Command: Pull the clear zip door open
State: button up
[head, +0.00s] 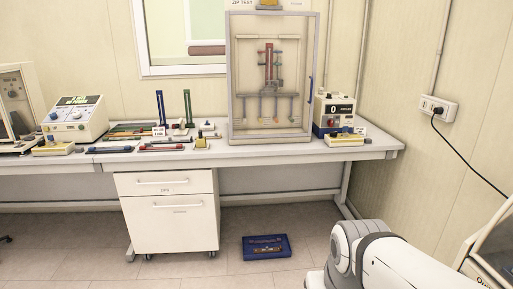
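The clear zip door (240,75) is the see-through front panel of a grey-framed cabinet standing on the bench, under a sign reading "ZIP TEST". It looks shut. A slim blue handle (311,90) runs upright at its right edge. Behind the panel, a red upright piece and several rods and clamps show. A white rounded part of my arm is at the bottom right, well below and to the right of the cabinet. My gripper is not in view.
The bench (350,152) runs along the back wall. A blue and white counter box (333,114) stands close to the cabinet's right side. Tools and a control box (75,119) are on the left. A drawer unit (170,212) and a blue tray (266,257) are below.

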aim_at(316, 14)
jog(key=z, duration=0.05)
jog(key=i, duration=2.45)
jog(key=u, duration=0.1)
